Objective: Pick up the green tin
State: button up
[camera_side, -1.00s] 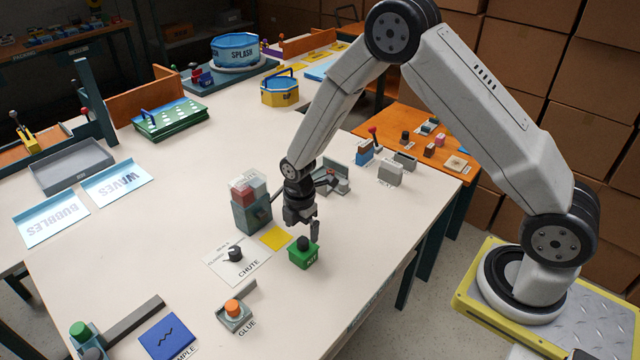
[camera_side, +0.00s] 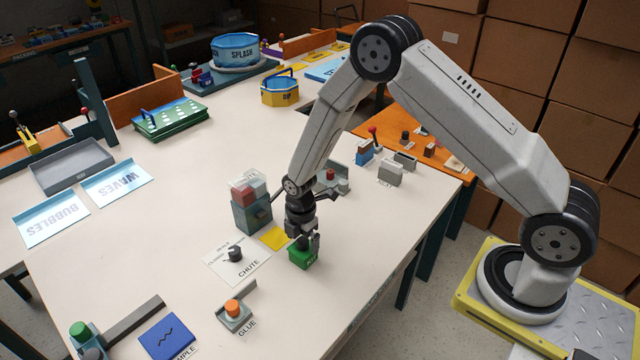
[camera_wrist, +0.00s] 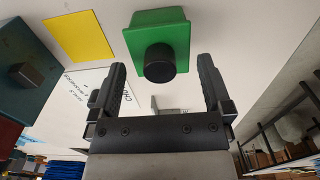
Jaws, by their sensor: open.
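The green tin (camera_side: 301,259) stands on the white table with a black knob on its top. In the wrist view the green tin (camera_wrist: 158,33) shows above the fingertips with its black knob (camera_wrist: 159,63) pointing toward my gripper. My gripper (camera_side: 304,240) is right over the tin in the side view. In the wrist view my gripper (camera_wrist: 160,75) is open, its two black fingers on either side of the knob and apart from it. The fingers partly cover the tin's top in the side view.
A yellow square (camera_side: 274,238) lies beside the tin. A teal box with a clear top (camera_side: 251,212) stands to the left behind it. The chute card (camera_side: 237,260) with a black knob is at left. An orange-topped glue button (camera_side: 234,312) is nearer. The table right of the tin is clear.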

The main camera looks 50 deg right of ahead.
jog(key=shift+f, duration=1.8)
jog(key=c, duration=1)
jog(key=shift+r, duration=0.2)
jog(key=shift+r, duration=0.85)
jog(key=s+r, duration=0.3)
jog(key=s, duration=0.1)
jog(key=s+r, duration=0.4)
jog(key=s, duration=0.1)
jog(key=s+r, duration=0.4)
jog(key=s, duration=0.1)
jog(key=shift+d, duration=0.35)
